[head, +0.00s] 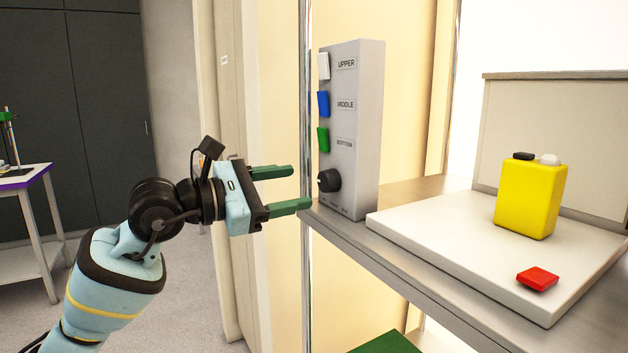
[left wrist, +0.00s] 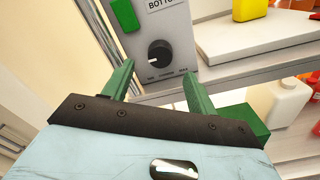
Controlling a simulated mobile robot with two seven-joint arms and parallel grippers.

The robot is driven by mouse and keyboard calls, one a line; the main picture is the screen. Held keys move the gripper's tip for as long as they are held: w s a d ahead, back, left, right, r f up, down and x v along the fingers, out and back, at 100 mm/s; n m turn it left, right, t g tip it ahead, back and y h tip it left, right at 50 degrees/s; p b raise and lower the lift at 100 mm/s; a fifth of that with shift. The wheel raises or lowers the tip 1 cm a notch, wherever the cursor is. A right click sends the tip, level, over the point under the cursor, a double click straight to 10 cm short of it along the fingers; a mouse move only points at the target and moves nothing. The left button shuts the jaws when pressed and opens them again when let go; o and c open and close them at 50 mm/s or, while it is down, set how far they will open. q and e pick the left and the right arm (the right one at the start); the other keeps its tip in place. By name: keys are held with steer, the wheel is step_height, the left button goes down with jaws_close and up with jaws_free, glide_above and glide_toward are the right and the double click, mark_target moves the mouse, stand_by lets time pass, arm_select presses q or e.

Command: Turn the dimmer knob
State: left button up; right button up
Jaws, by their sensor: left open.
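The black dimmer knob (head: 329,180) sits low on the front of a grey control box (head: 362,130), below the white, blue and green switches. It also shows in the left wrist view (left wrist: 160,53), with a light pointer line and small labels under it. My left gripper (head: 292,189) is open and empty, its green fingers pointing at the box from the left, short of the knob. In the left wrist view the fingers (left wrist: 158,82) stand apart, with the knob beyond them and between their lines. My right gripper is not in view.
The box stands on a grey shelf (head: 420,268) beside a metal post. A white board (head: 400,217) holds a yellow container (head: 531,198) and a red block (head: 537,279). A white bottle (left wrist: 287,103) and a green block (left wrist: 240,120) are lower down.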

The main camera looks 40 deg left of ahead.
mark_target(322, 182)
arm_select(q)
steer(key=p+x, duration=0.1)
steer(key=x, duration=0.3)
steer(key=shift+w+r, duration=0.15)
steer(key=shift+w+d, duration=0.35)
steer(key=shift+w, duration=0.2)
steer(key=shift+c, duration=0.5)
steer(key=c, duration=0.9)
steer(key=shift+n+p, duration=0.75)
steer(key=shift+n, duration=0.65)
steer(key=o, duration=1)
